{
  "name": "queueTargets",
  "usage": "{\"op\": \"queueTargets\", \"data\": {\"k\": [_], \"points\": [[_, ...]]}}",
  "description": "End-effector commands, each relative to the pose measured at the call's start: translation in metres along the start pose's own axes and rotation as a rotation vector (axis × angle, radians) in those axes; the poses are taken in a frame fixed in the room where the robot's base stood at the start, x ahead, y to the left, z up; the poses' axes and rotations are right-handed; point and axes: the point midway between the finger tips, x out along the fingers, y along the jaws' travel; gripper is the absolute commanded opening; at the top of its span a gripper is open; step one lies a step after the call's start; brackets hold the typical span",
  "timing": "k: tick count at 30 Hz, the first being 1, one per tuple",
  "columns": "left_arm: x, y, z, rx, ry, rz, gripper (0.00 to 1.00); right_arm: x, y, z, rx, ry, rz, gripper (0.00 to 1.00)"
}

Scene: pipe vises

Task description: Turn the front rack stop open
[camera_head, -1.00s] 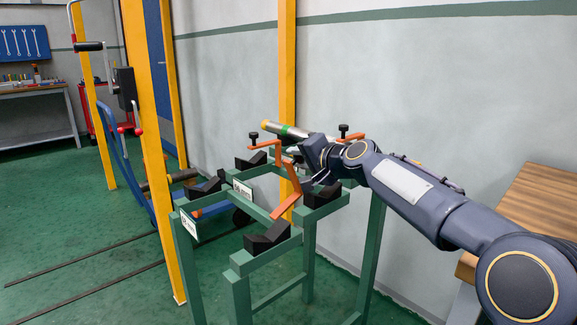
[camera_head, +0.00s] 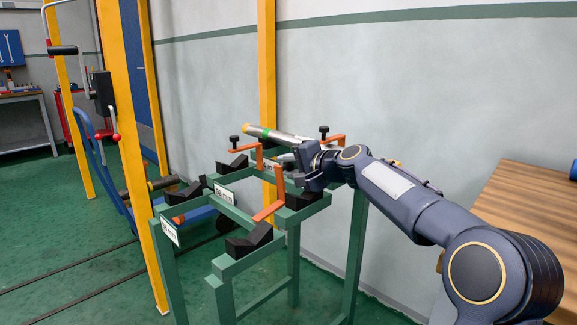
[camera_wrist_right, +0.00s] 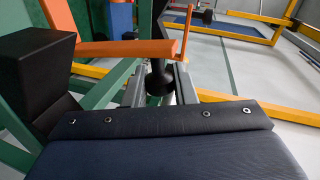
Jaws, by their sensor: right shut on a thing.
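The green pipe rack (camera_head: 222,208) stands in the middle of the head view, with black V-blocks and orange stops. The front stop (camera_head: 270,210) is a bent orange bar beside the nearer-right V-block (camera_head: 303,198). My right gripper (camera_head: 293,178) is at this stop. In the right wrist view, an orange bar (camera_wrist_right: 125,48) runs sideways in front of the gripper (camera_wrist_right: 160,88), with a short upright end at its right. The gripper is shut on a black knob (camera_wrist_right: 159,78) below the bar. Finger contact is partly hidden. My left gripper is out of view.
A grey pipe (camera_head: 275,133) with a green band lies at the rack's back, near two other orange stops (camera_head: 246,151) (camera_head: 333,141). Yellow posts (camera_head: 133,160) stand left. A wooden table (camera_head: 525,215) is at right; the wall is behind.

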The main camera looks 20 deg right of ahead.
Motion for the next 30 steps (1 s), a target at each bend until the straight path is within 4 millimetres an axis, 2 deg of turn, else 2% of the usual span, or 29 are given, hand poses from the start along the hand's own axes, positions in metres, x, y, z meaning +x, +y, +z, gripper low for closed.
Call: {"op": "queueTargets", "data": {"k": [1,5,14,17,27,30], "points": [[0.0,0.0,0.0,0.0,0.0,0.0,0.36,0.001,0.003,-0.001,0.005,0.002,0.005,0.27],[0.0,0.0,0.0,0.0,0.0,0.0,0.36,0.001,0.003,-0.001,0.004,0.002,0.004,0.44],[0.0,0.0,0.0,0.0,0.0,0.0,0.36,-0.001,0.001,-0.001,0.002,0.002,0.002,0.45],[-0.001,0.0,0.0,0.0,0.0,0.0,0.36,-0.01,0.0,-0.002,0.001,0.004,0.001,0.45],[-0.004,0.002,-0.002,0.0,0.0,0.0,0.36,-0.065,0.001,-0.002,0.002,0.004,0.003,0.45],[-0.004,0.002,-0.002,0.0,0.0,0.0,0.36,-0.074,0.002,-0.001,0.002,0.003,0.004,0.45]]}}
